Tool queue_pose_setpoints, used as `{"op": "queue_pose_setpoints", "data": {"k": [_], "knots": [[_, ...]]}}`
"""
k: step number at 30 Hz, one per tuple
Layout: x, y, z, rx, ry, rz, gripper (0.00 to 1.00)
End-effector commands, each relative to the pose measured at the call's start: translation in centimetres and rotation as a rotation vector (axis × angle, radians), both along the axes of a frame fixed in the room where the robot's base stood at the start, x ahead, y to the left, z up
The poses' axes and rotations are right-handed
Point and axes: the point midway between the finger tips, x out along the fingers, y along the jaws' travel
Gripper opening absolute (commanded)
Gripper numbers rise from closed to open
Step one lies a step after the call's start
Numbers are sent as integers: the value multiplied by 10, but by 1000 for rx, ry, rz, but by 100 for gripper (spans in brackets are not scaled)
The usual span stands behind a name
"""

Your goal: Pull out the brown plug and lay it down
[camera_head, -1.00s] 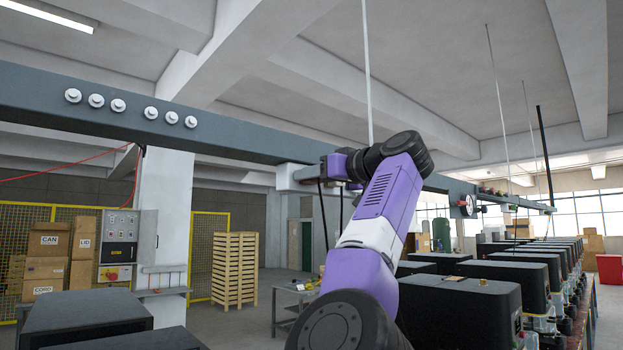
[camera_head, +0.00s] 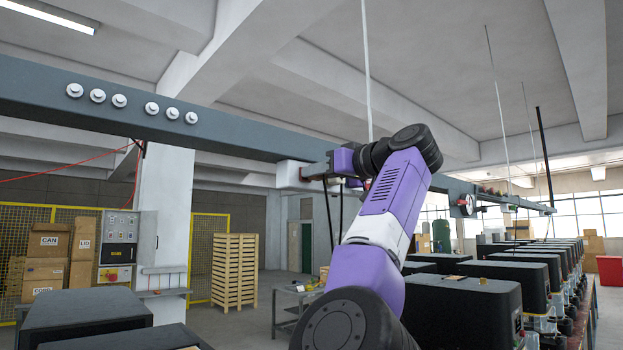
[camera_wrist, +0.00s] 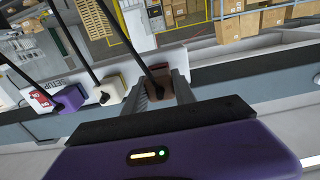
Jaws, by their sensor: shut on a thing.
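In the wrist view my gripper (camera_wrist: 166,88) is shut on the brown plug (camera_wrist: 160,82). A dark cable runs up and left from the plug. Part of the plug is hidden between the jaws, and I cannot tell whether it is still seated. In the head view my gripper is mostly hidden behind my purple arm, beside the overhead beam.
A white plug (camera_wrist: 109,91) and a purple plug (camera_wrist: 71,98), each with a dark cable, sit left of my gripper. The grey beam (camera_head: 230,130) crosses the head view. A table (camera_head: 296,292) stands below.

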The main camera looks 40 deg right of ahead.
Motion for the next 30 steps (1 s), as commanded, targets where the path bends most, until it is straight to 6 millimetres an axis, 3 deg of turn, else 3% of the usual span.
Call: {"op": "queue_pose_setpoints", "data": {"k": [30], "knots": [[-37,-1,0,-1,-2,-1,0]]}}
